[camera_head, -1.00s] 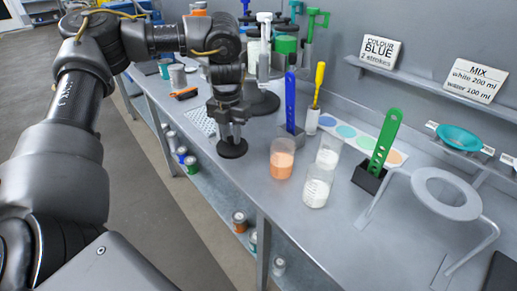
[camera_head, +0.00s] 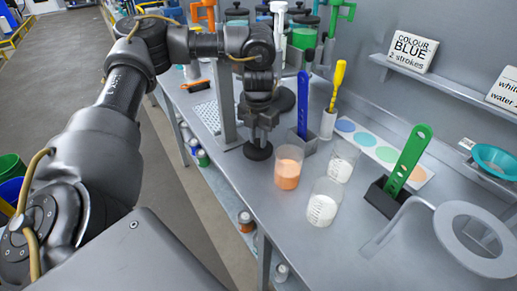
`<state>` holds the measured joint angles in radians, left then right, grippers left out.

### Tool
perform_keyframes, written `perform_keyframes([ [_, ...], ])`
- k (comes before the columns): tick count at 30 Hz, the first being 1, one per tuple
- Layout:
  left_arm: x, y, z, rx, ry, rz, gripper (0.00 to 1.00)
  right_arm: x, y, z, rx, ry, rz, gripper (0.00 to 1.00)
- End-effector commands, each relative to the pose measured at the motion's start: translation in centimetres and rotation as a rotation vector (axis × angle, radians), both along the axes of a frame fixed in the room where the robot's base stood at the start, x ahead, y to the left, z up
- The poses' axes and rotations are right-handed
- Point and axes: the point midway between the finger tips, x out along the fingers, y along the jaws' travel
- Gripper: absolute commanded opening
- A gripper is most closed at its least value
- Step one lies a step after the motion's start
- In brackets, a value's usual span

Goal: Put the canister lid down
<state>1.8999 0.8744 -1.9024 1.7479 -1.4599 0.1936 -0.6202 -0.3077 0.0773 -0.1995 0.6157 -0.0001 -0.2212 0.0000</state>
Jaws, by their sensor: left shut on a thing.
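My left gripper (camera_head: 259,131) points down over the bench, left of the beakers, and is shut on the canister lid. The canister lid (camera_head: 257,151) is a small dark round disc under the fingers. It is roughly level. I cannot tell whether it touches the bench top or hangs just above it. My right gripper is out of view.
Close right of the lid stand a beaker of orange liquid (camera_head: 288,170) and two whitish beakers (camera_head: 342,161) (camera_head: 323,204). A blue paddle (camera_head: 303,104) stands in a holder behind. A green paddle (camera_head: 408,160) and a grey ring stand (camera_head: 477,239) are at right.

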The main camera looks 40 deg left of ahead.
Motion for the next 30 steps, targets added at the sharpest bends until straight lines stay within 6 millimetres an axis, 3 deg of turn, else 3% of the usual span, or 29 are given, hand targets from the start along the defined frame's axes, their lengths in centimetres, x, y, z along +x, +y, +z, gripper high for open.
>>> perform_keyframes([
  [5, 0.0, 0.0, -0.7, -0.001, 0.0, 0.0, 0.02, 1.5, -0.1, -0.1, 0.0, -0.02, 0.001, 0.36],
  [12, 0.0, -0.1, -4.0, -0.001, 0.001, 0.0, 0.02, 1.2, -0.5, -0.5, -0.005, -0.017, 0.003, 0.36],
  [25, 0.0, -0.1, -4.6, 0.0, -0.001, -0.001, 0.02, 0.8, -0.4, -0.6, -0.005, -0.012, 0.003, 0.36],
  [26, 0.0, -0.1, -4.5, 0.0, -0.001, -0.001, 0.28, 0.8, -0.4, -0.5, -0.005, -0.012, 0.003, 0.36],
  [30, 0.0, 0.0, -4.4, 0.0, -0.001, -0.001, 0.45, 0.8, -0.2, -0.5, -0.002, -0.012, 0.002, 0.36],
])
